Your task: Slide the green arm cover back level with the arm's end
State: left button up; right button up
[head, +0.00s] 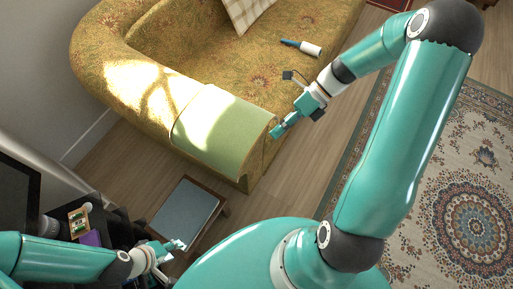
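The green arm cover (228,132) lies draped over the near arm of a gold patterned sofa (105,50). Its front edge lies close to the arm's end, where a strip of gold fabric shows below it. I cannot tell exactly how level the two edges are. My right gripper (276,131) is at the cover's front right corner, very close to it or touching it; its finger gap is too small to read. My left gripper (178,246) is low, beside a small stool and away from the cover; its finger opening is unclear.
The small stool (186,208) with a grey top stands in front of the sofa. A blue-handled roller (303,46) lies on the seat near a checked cushion (246,10). A patterned rug (470,215) covers the right floor. Dark shelving with small items stands at lower left.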

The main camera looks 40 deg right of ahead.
jog(key=b+x, duration=0.2)
jog(key=x, duration=1.3)
jog(key=shift+a+f, duration=0.25)
